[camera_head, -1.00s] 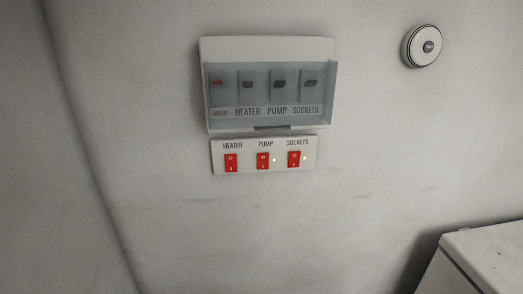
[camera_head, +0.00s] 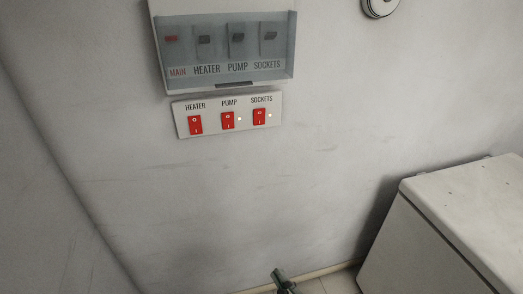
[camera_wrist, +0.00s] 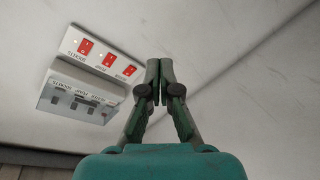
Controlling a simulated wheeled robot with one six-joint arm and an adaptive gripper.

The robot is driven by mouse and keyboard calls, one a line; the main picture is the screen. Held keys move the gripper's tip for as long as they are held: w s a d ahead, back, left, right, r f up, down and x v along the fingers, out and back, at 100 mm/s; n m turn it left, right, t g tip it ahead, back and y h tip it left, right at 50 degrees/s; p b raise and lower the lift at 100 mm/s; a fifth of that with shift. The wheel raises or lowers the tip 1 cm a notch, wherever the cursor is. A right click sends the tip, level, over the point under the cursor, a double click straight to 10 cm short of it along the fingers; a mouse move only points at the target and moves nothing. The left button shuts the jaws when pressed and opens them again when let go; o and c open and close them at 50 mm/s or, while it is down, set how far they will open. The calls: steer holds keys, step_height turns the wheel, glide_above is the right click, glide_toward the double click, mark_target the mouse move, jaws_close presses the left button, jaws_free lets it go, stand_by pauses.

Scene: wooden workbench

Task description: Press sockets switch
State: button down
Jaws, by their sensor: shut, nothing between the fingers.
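The red sockets switch (camera_head: 259,117) is the rightmost of three red rockers on a white switch plate (camera_head: 180,121) on the wall. A small light beside it is lit. In the wrist view, where the plate appears upside down, the sockets switch (camera_wrist: 84,46) is the leftmost one. My gripper (camera_head: 279,273) shows at the bottom edge of the head view, well below the plate. In the wrist view my gripper (camera_wrist: 160,66) is shut and empty, its fingertips together. It appears to the right of the plate and apart from it.
The pump switch (camera_head: 228,121), with a lit light, and the heater switch (camera_head: 195,125) are left of the sockets switch. A breaker box (camera_head: 222,84) with a clear cover is just above. A white chest (camera_head: 462,190) stands at the right. The wall below the plate is bare.

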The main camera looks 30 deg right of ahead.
mark_target(259, 113)
steer(key=w+d+r+n+h, duration=0.2)
steer(key=w+d+r+n, duration=0.1)
steer(key=w+r, duration=0.5)
steer(key=w+d+r+n+t+h, duration=0.1)
steer(key=w+d+r, duration=0.5)
steer(key=r, duration=0.8)
steer(key=w+n+h, duration=0.1)
steer(key=w+n, duration=0.1)
steer(key=shift+d+n+t, duration=0.2)
steer(key=shift+n+t, duration=0.1)
steer(key=shift+n, duration=0.1)
steer(key=shift+w, duration=0.15)
steer(key=x, duration=1.4)
steer(key=shift+w+d+r, duration=0.1)
steer(key=shift+w, duration=0.1)
